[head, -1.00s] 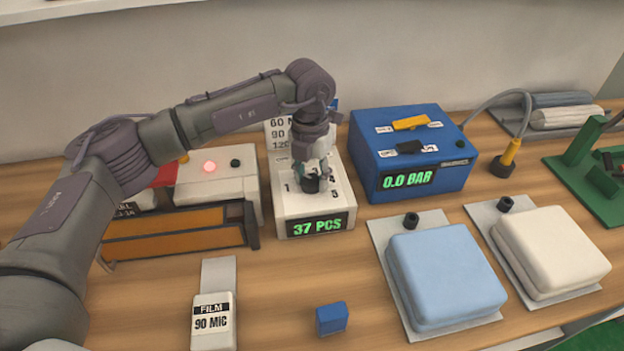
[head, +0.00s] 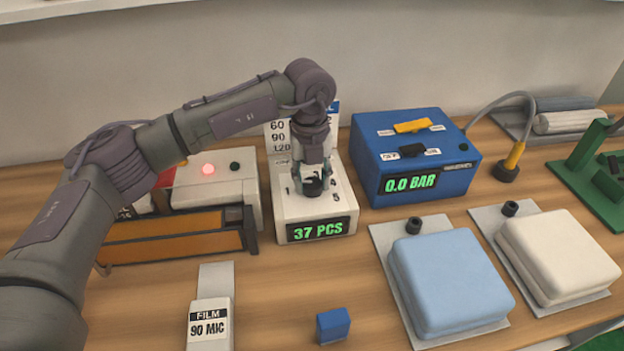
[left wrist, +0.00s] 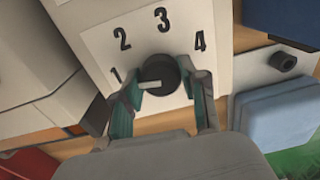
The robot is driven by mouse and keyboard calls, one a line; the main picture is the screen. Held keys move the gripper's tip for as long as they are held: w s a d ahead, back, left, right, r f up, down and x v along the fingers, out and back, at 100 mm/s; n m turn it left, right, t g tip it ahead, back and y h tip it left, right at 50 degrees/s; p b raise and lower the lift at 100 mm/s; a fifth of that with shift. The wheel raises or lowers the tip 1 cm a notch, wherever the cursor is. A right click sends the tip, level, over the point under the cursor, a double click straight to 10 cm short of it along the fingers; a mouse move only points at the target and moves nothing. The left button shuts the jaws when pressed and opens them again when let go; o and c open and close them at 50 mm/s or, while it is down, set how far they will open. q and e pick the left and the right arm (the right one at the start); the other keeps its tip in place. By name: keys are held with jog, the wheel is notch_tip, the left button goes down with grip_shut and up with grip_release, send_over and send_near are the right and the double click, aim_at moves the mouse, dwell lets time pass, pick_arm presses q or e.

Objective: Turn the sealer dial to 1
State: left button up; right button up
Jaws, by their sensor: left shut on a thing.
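The sealer is a white box (head: 288,211) with a "37 PCS" display, standing at the middle of the table. Its black dial (head: 313,188) is on the top face. In the left wrist view the dial (left wrist: 164,74) sits among the printed numbers 1 to 4, and its white pointer aims left, close to the 1. My left gripper (head: 312,177) comes down on the dial from above. In the left wrist view its two fingers (left wrist: 167,84) are shut on the dial, one on each side. My right gripper is not in view.
A blue box (head: 440,178) reading "0.0 BAR" stands right of the sealer. A white machine with a red light (head: 215,185) and orange bars is on the left. Blue (head: 450,280) and cream (head: 560,255) pads lie front right. A small blue block (head: 333,325) lies in front.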

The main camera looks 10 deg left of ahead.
aim_at(310, 181)
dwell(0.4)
pick_arm(q)
jog(key=o, duration=1.1)
jog(key=shift+o, duration=0.2)
notch_tip(310, 181, up, 12)
jog(key=shift+a, duration=0.15)
